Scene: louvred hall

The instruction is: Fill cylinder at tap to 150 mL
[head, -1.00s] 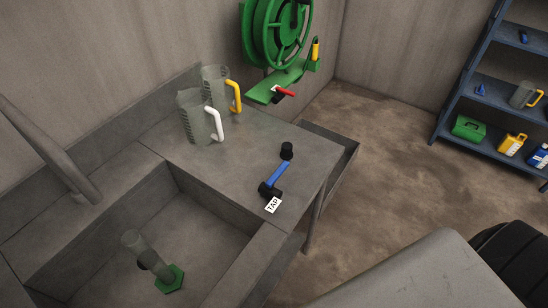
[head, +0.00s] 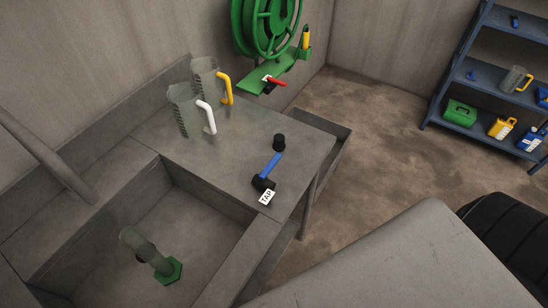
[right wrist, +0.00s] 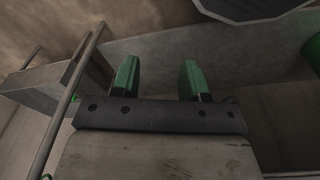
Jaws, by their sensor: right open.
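The tap control is a blue lever (head: 270,166) with black ends on the counter right of the basin, beside a white "TAP" label (head: 267,197). My right gripper (right wrist: 158,78) shows in the right wrist view with its two green fingers apart and nothing between them. My left gripper is not in view.
Two clear jugs, one with a white handle (head: 190,111) and one with a yellow handle (head: 211,80), stand on the counter (head: 230,140). A green hose reel (head: 272,25) hangs behind. A blue shelf rack (head: 470,65) stands right. Open floor (head: 385,125) lies between.

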